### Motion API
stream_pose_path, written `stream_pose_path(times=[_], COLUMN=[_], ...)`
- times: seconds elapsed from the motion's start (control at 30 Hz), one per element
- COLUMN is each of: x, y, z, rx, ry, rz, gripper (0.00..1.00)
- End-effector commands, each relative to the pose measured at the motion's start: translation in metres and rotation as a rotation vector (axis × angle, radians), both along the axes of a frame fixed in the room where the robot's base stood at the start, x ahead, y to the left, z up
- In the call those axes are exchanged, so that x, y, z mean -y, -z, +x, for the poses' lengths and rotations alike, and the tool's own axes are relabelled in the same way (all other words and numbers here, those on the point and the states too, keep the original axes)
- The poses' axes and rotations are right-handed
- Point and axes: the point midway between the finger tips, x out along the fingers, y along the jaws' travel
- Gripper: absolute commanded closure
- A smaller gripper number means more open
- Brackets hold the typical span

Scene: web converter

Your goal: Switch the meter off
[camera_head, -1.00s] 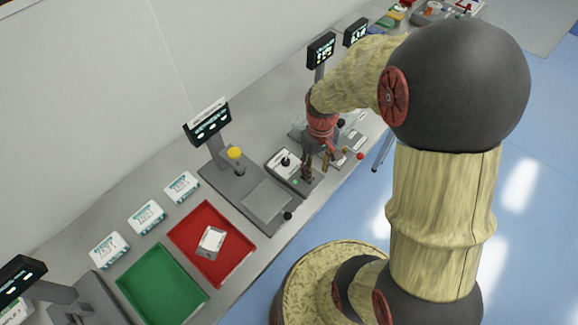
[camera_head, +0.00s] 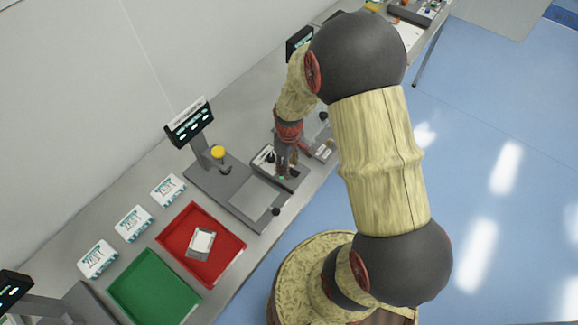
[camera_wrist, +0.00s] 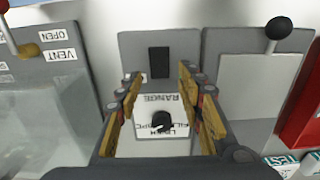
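A small grey box with a black knob (camera_wrist: 162,121) on a white plate lies directly below my gripper in the wrist view. A dark rectangular part (camera_wrist: 159,62) is on the box's far section. No label naming a meter is legible. My gripper (camera_wrist: 161,104) is open, with one finger on each side of the knob and nothing visibly held. In the head view my gripper (camera_head: 287,169) is over the grey box (camera_head: 265,157), hiding part of it. Contact with the knob cannot be told.
A station with a yellow button (camera_head: 218,152) and display (camera_head: 189,122) stands left of the box. Further left are a red tray (camera_head: 224,272) holding a white block, a green tray (camera_head: 154,287) and white TEST boxes.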

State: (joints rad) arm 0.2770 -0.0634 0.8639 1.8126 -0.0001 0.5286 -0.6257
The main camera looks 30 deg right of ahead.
Motion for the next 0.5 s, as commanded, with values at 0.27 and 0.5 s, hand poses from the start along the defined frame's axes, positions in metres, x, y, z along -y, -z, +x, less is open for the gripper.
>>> stream_pose_path(times=[0.27, 0.5], x=[0.0, 0.0], y=[0.0052, 0.005], z=[0.0, 0.0], rx=[0.0, 0.0], ry=[0.0, 0.0], rz=[0.0, 0.0], gripper=[0.62, 0.71])
